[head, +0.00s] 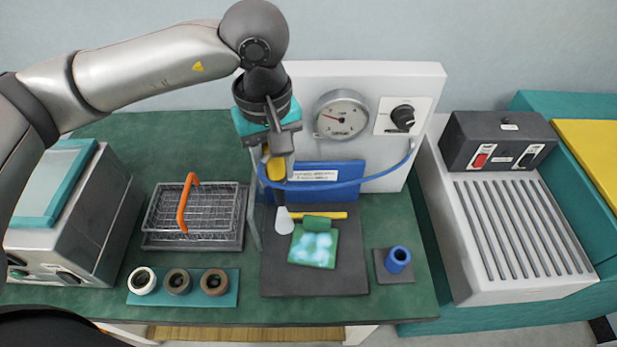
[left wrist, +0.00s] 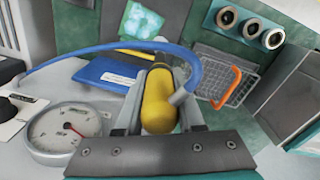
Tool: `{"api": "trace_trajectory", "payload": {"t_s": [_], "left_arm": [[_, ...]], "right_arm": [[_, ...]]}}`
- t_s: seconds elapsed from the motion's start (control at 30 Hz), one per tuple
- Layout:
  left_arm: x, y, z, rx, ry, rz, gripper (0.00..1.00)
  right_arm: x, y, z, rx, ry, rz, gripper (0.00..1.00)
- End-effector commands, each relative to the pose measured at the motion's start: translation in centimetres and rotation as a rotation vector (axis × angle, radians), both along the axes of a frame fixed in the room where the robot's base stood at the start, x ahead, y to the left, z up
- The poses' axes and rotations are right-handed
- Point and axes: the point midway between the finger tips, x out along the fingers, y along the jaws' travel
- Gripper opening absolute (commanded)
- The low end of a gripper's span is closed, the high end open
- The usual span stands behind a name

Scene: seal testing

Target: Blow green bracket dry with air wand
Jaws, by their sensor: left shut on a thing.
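My left gripper (head: 278,158) is shut on the yellow handle of the air wand (head: 276,169); the wand also fills the middle of the left wrist view (left wrist: 158,102). A blue hose (head: 345,184) runs from the wand to the gauge panel. The wand's dark nozzle points down, and a small whitish cone (head: 284,222) shows below it, left of the bracket. The green bracket (head: 299,257) lies on the dark mat (head: 345,275), with pale bluish, wet-looking patches on its face. It also shows in the left wrist view (left wrist: 128,22). My right gripper is out of view.
A yellow bar (head: 335,215) lies behind the bracket. A blue labelled holder (head: 345,170) and a gauge (head: 341,115) stand at the back. A wire basket (head: 160,212) with an orange handle is at left, several rings (head: 178,281) in front, a blue cup (head: 398,258) at right.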

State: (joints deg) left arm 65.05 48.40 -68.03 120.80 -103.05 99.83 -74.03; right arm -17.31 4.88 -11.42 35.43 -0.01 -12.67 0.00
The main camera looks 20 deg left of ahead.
Motion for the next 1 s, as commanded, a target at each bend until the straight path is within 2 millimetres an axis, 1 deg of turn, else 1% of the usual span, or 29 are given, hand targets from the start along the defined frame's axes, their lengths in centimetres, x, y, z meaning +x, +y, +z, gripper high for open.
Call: {"api": "trace_trajectory", "payload": {"t_s": [0.03, 0.4, 0.73, 1.0], "left_arm": [[0.1, -0.2, 0.3, -0.004, 0.003, 0.093, 0.0], [0.9, -1.5, 0.0, -0.021, 0.008, 0.852, 0.0], [1.1, -2.4, -0.5, -0.031, 0.02, 1.533, 0.0], [1.0, -3.2, -1.0, -0.034, 0.03, 2.09, 0.0]], "right_arm": [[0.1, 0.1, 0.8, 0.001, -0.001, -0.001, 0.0], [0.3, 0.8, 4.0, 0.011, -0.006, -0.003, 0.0], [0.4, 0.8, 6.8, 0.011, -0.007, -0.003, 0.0], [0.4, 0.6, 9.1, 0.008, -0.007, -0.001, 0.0]]}}
